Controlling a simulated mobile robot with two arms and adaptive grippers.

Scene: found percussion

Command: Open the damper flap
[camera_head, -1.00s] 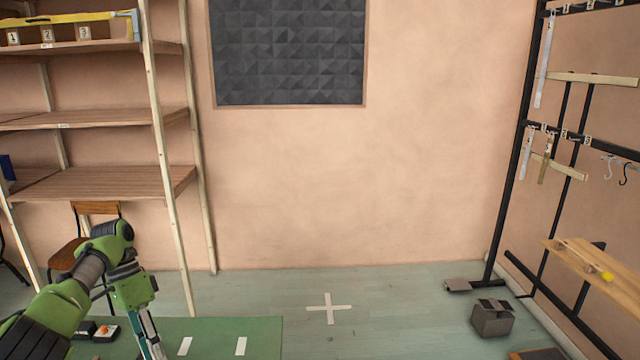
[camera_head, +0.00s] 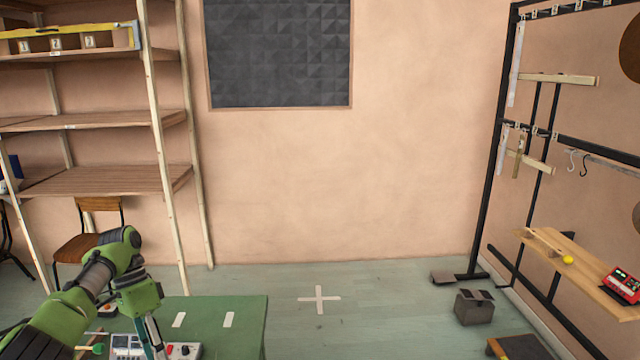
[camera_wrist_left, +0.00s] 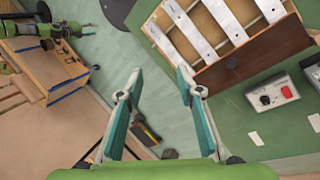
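In the left wrist view a wooden box with several pale metal bars (camera_wrist_left: 205,32) stands on a green table. A dark brown board with a small knob (camera_wrist_left: 231,63) lies along its near side; it may be the damper flap, but I cannot tell for sure. My left gripper (camera_wrist_left: 159,74) is open and empty, its fingers apart, left of and apart from the board. In the head view the left gripper hangs over the near green table (camera_head: 240,318), its fingertips cut off below. Green arm parts (camera_wrist_left: 38,32) show at the wrist view's upper left; no right gripper can be made out.
A grey box with a black knob and a red button (camera_wrist_left: 272,95) sits beside the brown board. Wooden shelves (camera_head: 100,180) stand at the left and a black rack (camera_head: 490,150) at the right. A small grey box (camera_head: 473,308) is on the floor; the middle floor is clear.

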